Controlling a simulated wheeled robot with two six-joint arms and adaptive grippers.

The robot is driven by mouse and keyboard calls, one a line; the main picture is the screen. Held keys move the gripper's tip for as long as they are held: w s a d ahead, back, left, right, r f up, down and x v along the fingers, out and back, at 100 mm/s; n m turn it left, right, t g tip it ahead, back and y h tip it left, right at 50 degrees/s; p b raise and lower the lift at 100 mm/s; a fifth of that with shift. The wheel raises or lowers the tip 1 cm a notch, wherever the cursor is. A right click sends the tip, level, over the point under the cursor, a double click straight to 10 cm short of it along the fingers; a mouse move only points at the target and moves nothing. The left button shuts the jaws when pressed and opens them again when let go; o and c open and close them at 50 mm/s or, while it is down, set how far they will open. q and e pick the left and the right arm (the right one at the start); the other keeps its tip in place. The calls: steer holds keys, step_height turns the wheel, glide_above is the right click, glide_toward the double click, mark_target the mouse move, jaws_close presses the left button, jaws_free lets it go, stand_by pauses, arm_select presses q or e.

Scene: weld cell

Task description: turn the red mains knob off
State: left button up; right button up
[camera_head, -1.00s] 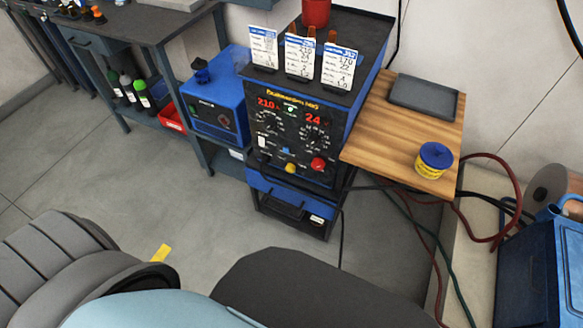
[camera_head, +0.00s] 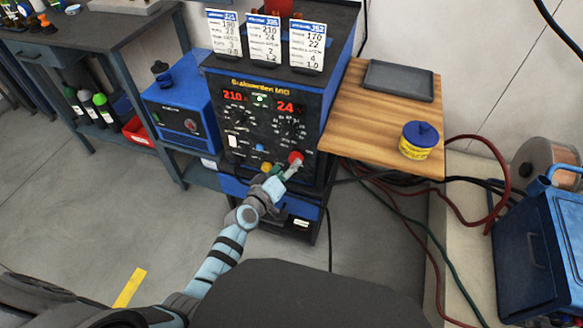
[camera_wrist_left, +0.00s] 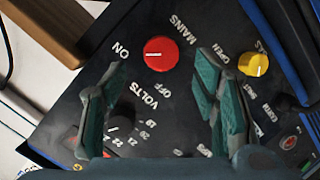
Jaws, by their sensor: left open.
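The red mains knob (camera_head: 295,158) is on the lower right of the welder's black front panel (camera_head: 262,108). In the left wrist view the red knob (camera_wrist_left: 161,53) shows whole, with the printed words MAINS, ON and OFF around it. My left gripper (camera_head: 292,172) reaches up to the panel just below the knob in the head view. In the left wrist view my left gripper (camera_wrist_left: 160,90) is open, its two green-padded fingers apart and nothing between them; the knob shows beyond the gap. I cannot tell whether a finger touches it. My right gripper is not in view.
A yellow knob (camera_wrist_left: 253,64) sits beside the red one, close to a finger in the wrist view. A wooden side shelf (camera_head: 365,115) with a blue-lidded tub (camera_head: 419,140) is right of the welder. Cables hang below it.

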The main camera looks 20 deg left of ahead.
arm_select(q)
steer(key=b+x, duration=0.1)
steer(key=x, duration=0.3)
steer(key=shift+f, duration=0.1)
steer(key=c, duration=1.2)
